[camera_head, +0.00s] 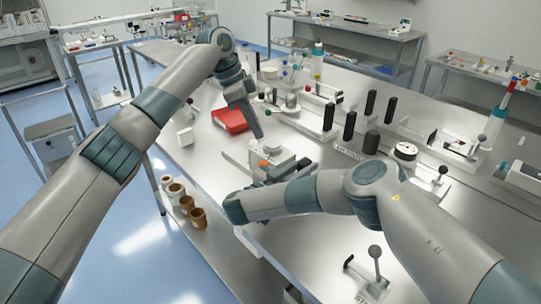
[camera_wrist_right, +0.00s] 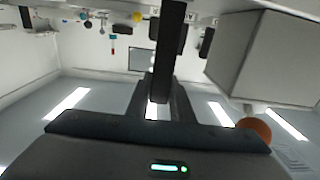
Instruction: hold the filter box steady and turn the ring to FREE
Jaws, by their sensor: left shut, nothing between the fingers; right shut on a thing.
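A small light grey box (camera_head: 272,150), which looks like the filter box, stands on a pale base plate on the steel table, with an orange knob (camera_head: 263,163) at its front. My left gripper (camera_head: 259,134) is shut and empty, pointing down just behind and left of the box. My right gripper (camera_head: 268,176) is low at the box's front and partly hidden by its own arm. In the right wrist view its fingers (camera_wrist_right: 162,95) are shut on a dark bar (camera_wrist_right: 170,38). A grey box (camera_wrist_right: 262,55) and orange knob (camera_wrist_right: 254,129) show beside it. The ring and its marking cannot be made out.
A red tray (camera_head: 230,120) lies left of my left gripper. Several black upright handles (camera_head: 350,126) stand behind and right of the box. Brown cups (camera_head: 186,203) stand on a lower shelf at left. A lever fixture (camera_head: 375,270) is at the front right.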

